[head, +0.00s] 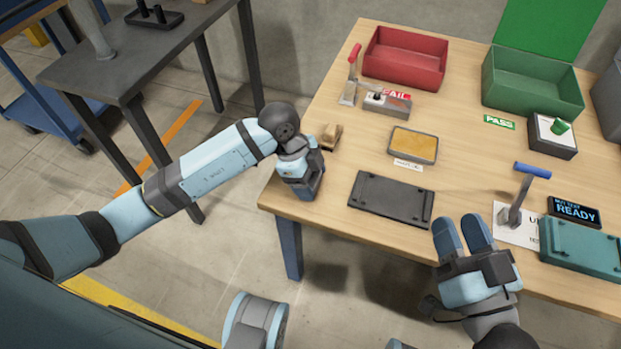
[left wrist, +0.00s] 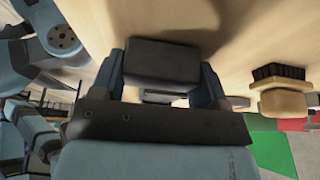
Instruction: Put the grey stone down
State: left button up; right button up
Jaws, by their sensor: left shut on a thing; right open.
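The grey stone (left wrist: 168,62) shows in the left wrist view as a dark grey block between the two blue fingers of my left gripper (left wrist: 163,78). The gripper is shut on it. In the head view my left gripper (head: 308,188) is at the table's front left edge, left of the dark plate, and the hand mostly hides the stone. I cannot tell whether the stone touches the table. My right gripper (head: 462,232) is open and empty, near the table's front edge, right of the dark plate.
On the wooden table (head: 345,115) are a small brush (head: 332,136), a dark plate (head: 390,200), a tan pad (head: 413,145), a red bin (head: 405,60), a green bin (head: 530,85), a blue-handled lever (head: 525,185) and a teal box (head: 580,243). Bare wood lies left of the dark plate.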

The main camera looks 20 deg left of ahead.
pick_arm(q)
jog(key=o, duration=0.8)
jog(key=shift+f, duration=0.1)
